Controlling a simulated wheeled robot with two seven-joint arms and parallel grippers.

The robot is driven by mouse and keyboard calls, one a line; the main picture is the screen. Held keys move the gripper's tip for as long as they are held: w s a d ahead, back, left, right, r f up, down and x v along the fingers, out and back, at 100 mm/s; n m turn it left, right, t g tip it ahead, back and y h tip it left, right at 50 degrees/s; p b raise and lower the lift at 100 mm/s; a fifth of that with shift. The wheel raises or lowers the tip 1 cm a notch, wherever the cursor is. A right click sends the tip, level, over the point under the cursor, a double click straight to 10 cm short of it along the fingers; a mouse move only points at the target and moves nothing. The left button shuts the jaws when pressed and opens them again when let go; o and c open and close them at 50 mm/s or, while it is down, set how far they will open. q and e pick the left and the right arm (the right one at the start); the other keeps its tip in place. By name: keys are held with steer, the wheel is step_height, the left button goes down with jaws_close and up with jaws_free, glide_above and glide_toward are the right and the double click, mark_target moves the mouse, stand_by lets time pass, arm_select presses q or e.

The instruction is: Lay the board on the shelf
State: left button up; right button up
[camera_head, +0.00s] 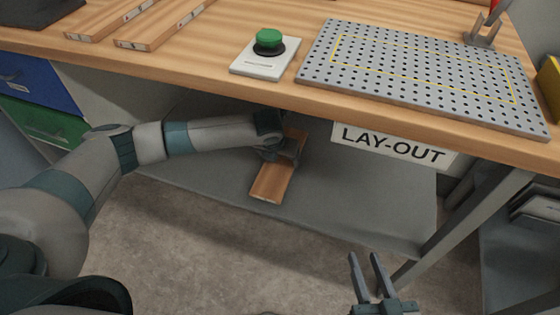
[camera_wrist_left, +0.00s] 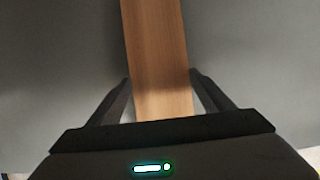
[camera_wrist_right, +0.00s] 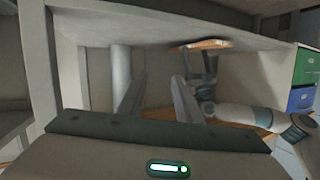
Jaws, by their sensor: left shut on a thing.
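The board (camera_head: 271,183) is a plain wooden plank under the workbench, over the grey lower shelf (camera_head: 345,205). My left gripper (camera_head: 284,152) is shut on it from above, near its far part, and partly hides it. In the left wrist view the board (camera_wrist_left: 158,45) runs between the two fingers (camera_wrist_left: 160,80). The right wrist view is upside down and shows the board (camera_wrist_right: 203,44) flat against or very close to the shelf; I cannot tell if it fully rests there. My right gripper (camera_head: 367,268) is open and empty in front of the bench.
The wooden tabletop (camera_head: 215,65) overhangs the shelf, with a LAY-OUT sign (camera_head: 394,150) on its front. A green button (camera_head: 269,40), a perforated plate (camera_head: 425,75) and wooden strips (camera_head: 160,25) lie on top. Drawers (camera_head: 38,100) stand left. A bench leg (camera_head: 470,225) stands right.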

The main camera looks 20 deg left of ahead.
arm_select(q)
steer(key=shift+f, duration=0.6)
arm_select(e)
steer(key=shift+w+a+r, duration=0.1)
steer(key=shift+a+r, duration=0.05)
steer(key=shift+r, duration=0.35)
arm_select(q)
steer(key=o, duration=1.3)
steer(key=shift+r, duration=0.1)
